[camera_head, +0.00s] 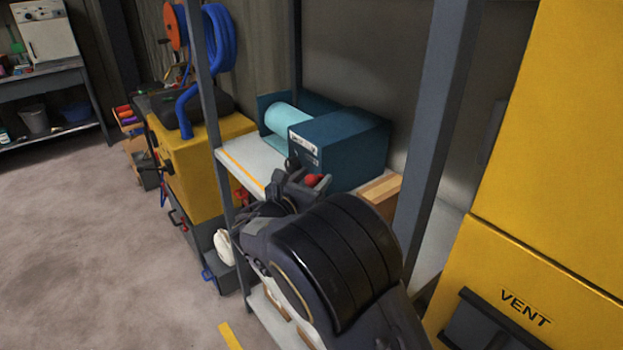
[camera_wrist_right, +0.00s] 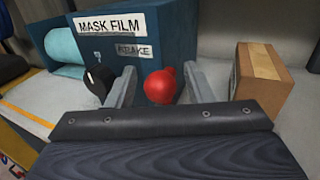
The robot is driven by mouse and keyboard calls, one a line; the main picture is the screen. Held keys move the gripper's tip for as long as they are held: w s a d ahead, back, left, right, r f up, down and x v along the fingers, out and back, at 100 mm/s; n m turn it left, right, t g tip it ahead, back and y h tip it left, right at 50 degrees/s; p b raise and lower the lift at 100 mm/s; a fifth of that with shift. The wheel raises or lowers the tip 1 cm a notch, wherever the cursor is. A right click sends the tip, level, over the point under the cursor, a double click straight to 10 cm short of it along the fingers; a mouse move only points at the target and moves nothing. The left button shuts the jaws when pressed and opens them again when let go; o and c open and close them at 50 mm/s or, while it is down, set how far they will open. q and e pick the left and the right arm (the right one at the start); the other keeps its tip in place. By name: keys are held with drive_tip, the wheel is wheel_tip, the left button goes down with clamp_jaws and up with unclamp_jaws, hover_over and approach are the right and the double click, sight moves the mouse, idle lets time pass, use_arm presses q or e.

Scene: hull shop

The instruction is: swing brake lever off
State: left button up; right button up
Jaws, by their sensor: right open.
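The blue mask film box (camera_head: 345,148) stands on a shelf, with a light-blue roll (camera_head: 288,120) at its left end. In the right wrist view the box's front (camera_wrist_right: 150,40) carries the labels "MASK FILM" and "BRAKE". The brake lever shows as a red ball knob (camera_wrist_right: 160,86) below the brake label; its shaft is hidden. The red knob also shows in the head view (camera_head: 316,180). My right gripper (camera_wrist_right: 158,78) is open, with one finger on each side of the red knob. Contact cannot be told. My left gripper is not in view.
A black knob (camera_wrist_right: 98,82) sits just left of the left finger. A cardboard box (camera_wrist_right: 262,77) stands right of the gripper. Grey shelf posts (camera_head: 437,120) flank my right arm. A yellow cabinet marked "VENT" (camera_head: 545,200) is at right. Open floor (camera_head: 90,240) lies at left.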

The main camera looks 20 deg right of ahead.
clamp_jaws()
drive_tip(key=shift+s+f+b, duration=0.15)
drive_tip(key=shift+b, duration=0.45)
drive_tip(key=m+b, duration=0.2)
drive_tip(key=b, duration=0.1)
drive_tip(key=s+f+m+h+b, duration=0.1)
drive_tip(key=b, duration=0.2)
drive_tip(key=s+m+b, duration=0.1)
drive_tip(key=m+b, duration=0.1)
drive_tip(key=b, duration=0.1)
drive_tip(key=shift+s+d+f+m+t+h, duration=0.2)
drive_tip(key=shift+d+m+t+h, duration=0.1)
drive_tip(key=shift+d+t+h, duration=0.1)
drive_tip(key=shift+s+d+m+h+b, duration=0.2)
drive_tip(key=shift+m+h+b, duration=0.3)
drive_tip(key=shift+m+b, duration=0.45)
unclamp_jaws()
drive_tip(key=shift+a, duration=0.1)
